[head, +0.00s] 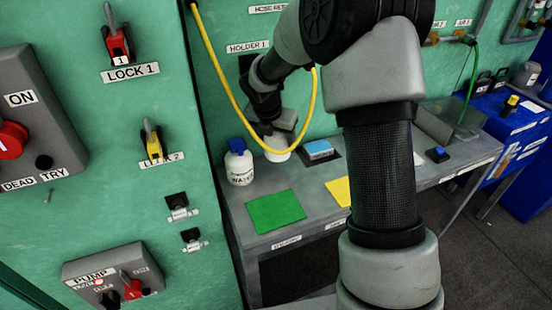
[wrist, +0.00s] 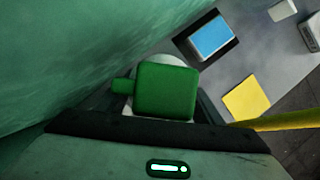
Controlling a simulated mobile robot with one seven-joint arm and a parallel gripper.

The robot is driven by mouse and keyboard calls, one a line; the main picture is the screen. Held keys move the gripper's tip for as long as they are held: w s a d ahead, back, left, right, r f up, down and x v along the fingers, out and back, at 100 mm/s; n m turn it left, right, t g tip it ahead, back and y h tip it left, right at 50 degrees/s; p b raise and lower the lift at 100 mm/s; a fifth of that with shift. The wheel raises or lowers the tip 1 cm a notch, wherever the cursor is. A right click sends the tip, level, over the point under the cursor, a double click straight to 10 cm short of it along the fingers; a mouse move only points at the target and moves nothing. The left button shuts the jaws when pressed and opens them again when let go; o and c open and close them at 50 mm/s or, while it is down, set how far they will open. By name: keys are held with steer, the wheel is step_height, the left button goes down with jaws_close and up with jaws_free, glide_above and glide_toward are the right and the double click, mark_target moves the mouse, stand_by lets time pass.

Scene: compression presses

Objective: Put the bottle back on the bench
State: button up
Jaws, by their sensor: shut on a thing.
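My gripper (head: 279,136) is over the back of the grey bench (head: 240,212), pointing down. It is shut on a white bottle (head: 279,156), whose lower part shows beneath it in the head view. In the wrist view the held bottle has a green top (wrist: 165,90) with a short spout to the left, and a little of its white body shows around the top. I cannot tell whether its base touches the bench. A second white bottle (head: 239,170) with a blue cap and a WATER label stands upright to the left of my gripper.
A yellow hose (head: 232,98) loops down in front of my gripper. A green square (head: 275,211), a yellow square (head: 338,191) and a blue block on a dark pad (head: 318,150) lie on the bench. The green wall panel (head: 110,200) stands close at the left.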

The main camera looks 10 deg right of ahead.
steer(key=shift+f+b, duration=0.6)
steer(key=shift+f, duration=1.9)
steer(key=shift+f, duration=0.1)
steer(key=shift+f, duration=0.15)
steer(key=o, duration=1.5)
steer(key=shift+c, duration=0.2)
